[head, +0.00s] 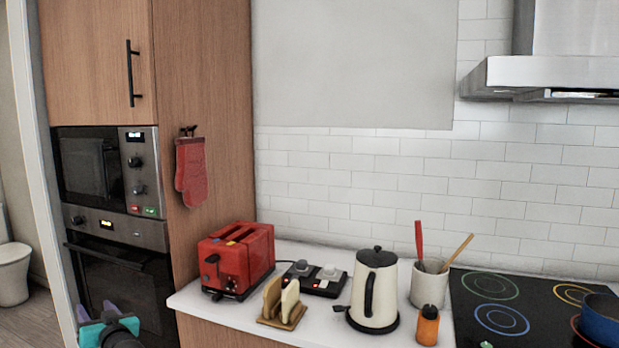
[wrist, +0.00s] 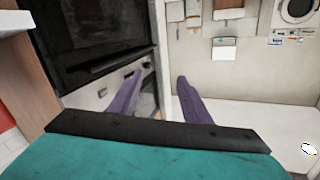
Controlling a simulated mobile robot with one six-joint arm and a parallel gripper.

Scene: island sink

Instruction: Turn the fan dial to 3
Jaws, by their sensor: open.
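My gripper (head: 96,308) is at the lower left in the head view, in front of the oven, with its teal body partly cut off. In the wrist view its two purple fingers (wrist: 159,82) stand apart with nothing between them. A small black control box (head: 313,284) with two light knobs sits on the counter between toaster and kettle. Round dials also show on the microwave panel (head: 139,189) and the oven panel. No marking reading "fan" is legible, so I cannot tell which dial is the fan dial. My gripper is far from the control box.
A red toaster (head: 237,258), a toast rack (head: 281,304), a cream kettle (head: 375,291), an orange bottle (head: 428,325) and a utensil crock (head: 428,285) crowd the counter (head: 200,297). A cooktop (head: 530,300) is at right under a range hood (head: 550,75).

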